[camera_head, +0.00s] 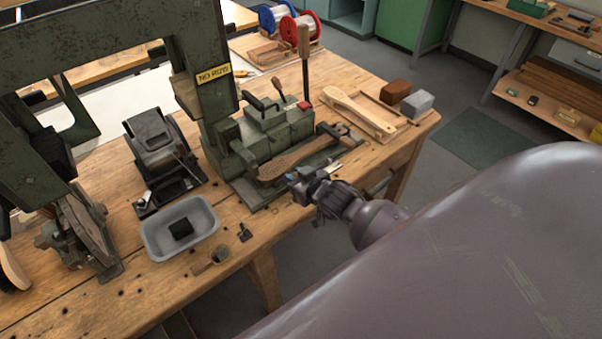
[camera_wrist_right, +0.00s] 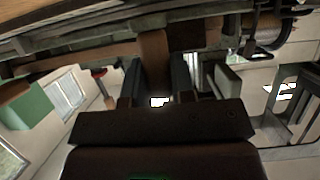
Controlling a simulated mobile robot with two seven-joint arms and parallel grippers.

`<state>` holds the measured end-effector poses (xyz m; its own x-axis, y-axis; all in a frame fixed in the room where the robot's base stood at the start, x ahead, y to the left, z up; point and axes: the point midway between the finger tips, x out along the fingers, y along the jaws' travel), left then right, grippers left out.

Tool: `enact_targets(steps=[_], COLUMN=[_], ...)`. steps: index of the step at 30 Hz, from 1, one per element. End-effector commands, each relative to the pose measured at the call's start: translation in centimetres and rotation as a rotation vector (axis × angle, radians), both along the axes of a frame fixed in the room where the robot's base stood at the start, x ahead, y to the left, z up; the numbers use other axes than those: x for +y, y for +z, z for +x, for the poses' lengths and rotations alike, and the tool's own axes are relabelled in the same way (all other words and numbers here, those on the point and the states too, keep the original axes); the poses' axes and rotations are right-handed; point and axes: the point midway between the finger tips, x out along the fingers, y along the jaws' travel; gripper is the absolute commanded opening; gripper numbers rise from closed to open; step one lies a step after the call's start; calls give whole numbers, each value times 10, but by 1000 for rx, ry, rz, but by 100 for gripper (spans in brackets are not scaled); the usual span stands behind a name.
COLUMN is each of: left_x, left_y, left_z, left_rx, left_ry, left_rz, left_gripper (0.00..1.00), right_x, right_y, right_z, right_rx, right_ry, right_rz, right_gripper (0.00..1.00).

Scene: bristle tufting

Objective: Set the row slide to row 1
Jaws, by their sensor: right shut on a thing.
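The green tufting machine (camera_head: 275,128) stands on the wooden bench. On its front bed, taken here as the row slide (camera_head: 262,197), lies a brown wooden brush back (camera_head: 292,158), set lengthwise. My right gripper (camera_head: 302,184) is at the near side of this bed, low and close to the bench's front edge. In the right wrist view my right gripper (camera_wrist_right: 158,85) has its two dark fingers on either side of a brown upright piece (camera_wrist_right: 153,55) and is shut on it. Its join to the slide is hidden. The row marks cannot be read. My left gripper is not in view.
A grey tray (camera_head: 157,238) with a dark block stands left of the machine. A wooden tray (camera_head: 378,118) with a pale brush back lies to the right, beside brown and grey blocks. An upright lever (camera_head: 304,62) rises behind the machine. My large arm link fills the lower right.

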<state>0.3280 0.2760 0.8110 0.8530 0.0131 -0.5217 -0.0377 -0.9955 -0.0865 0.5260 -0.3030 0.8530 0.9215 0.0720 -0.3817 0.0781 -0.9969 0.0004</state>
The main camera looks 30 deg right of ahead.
Motion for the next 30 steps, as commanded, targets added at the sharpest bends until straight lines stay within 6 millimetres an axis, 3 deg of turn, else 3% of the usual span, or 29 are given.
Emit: enact_targets(steps=[6,18,19,23,30], left_x=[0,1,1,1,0], left_y=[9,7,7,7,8], left_z=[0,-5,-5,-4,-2], left_rx=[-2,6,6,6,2], left_ry=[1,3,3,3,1], left_rz=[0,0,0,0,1], left_gripper=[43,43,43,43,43], right_x=[25,29,29,29,29], right_y=[1,0,0,0,0], right_z=[-2,-2,-2,-2,-2], right_rx=[1,1,1,1,1], right_ry=[0,0,0,0,0], right_rz=[3,1,1,1,1], right_gripper=[0,0,28,48,49])
